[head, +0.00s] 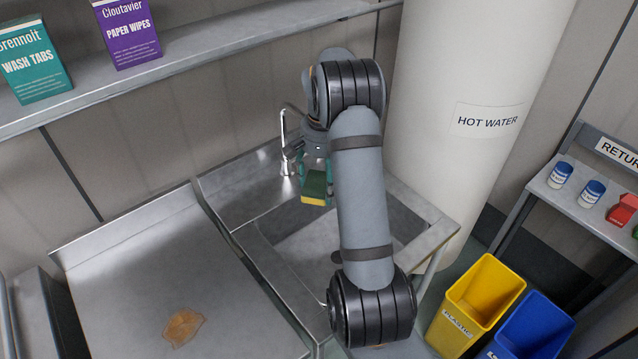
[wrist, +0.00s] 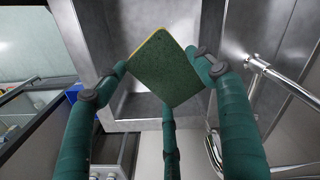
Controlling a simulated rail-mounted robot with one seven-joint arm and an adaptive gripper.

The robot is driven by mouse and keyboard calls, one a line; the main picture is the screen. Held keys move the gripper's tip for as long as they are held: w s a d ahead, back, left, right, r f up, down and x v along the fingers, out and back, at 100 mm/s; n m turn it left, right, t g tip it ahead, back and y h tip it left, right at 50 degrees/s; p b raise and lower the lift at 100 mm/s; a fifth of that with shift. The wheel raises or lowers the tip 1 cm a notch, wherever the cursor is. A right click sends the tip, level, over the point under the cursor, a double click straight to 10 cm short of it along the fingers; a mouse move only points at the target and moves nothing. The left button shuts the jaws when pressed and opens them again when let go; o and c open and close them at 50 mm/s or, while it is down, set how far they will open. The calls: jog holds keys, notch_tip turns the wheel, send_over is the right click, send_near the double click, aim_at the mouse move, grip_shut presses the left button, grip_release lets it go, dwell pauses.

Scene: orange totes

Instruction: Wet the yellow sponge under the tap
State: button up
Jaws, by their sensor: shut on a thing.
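The yellow sponge (head: 315,188) has a green scouring side and hangs above the steel sink basin (head: 290,262) in the head view. My gripper (head: 316,168) is shut on it. In the wrist view the sponge's green face (wrist: 166,70) shows between my gripper's teal fingers (wrist: 168,82), with a thin yellow edge along its top left. The tap (head: 288,140) rises from the sink's back ledge, just left of and behind the sponge. The tap's metal pipe (wrist: 275,75) also shows at the right in the wrist view. I see no water stream.
A steel counter with a brown stain (head: 184,327) lies left of the sink. A shelf (head: 200,60) runs above, holding boxes. A white hot water cylinder (head: 455,110) stands right of the sink. Yellow (head: 478,300) and blue (head: 535,330) bins stand on the floor at lower right.

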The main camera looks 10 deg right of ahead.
aim_at(319, 192)
jog(key=shift+o, duration=0.2)
jog(key=shift+w+d+f+p, duration=0.15)
jog(key=shift+w+d+p, duration=0.3)
jog(key=shift+w, duration=0.3)
jog(key=shift+w+d+f+p, duration=0.2)
jog(key=shift+w+d+p, duration=0.15)
jog(key=shift+w+p, duration=0.3)
jog(key=shift+w+d+f+p, duration=0.15)
jog(key=shift+w+d+p, duration=0.25)
jog(key=shift+w, duration=0.45)
jog(key=shift+f, duration=0.1)
jog(key=shift+s+a+f+b, duration=0.1)
jog(key=shift+s+a+b, duration=0.2)
jog(key=shift+s+b, duration=0.4)
jog(key=shift+s+a+b, duration=0.5)
jog(key=shift+s+b, duration=0.35)
jog(key=shift+s, duration=0.1)
jog(key=shift+s+a+b, duration=0.55)
jog(key=shift+s+b, duration=0.3)
jog(key=shift+s, duration=0.05)
jog(key=shift+s+a+b, duration=0.5)
jog(key=shift+s+b, duration=0.35)
jog(key=shift+s, duration=0.1)
jog(key=shift+r, duration=0.2)
jog(key=shift+c, duration=0.2)
jog(key=s+a+r, duration=0.2)
jog(key=s+r, duration=0.2)
jog(key=shift+s+a, duration=0.2)
jog(key=shift+s, duration=0.05)
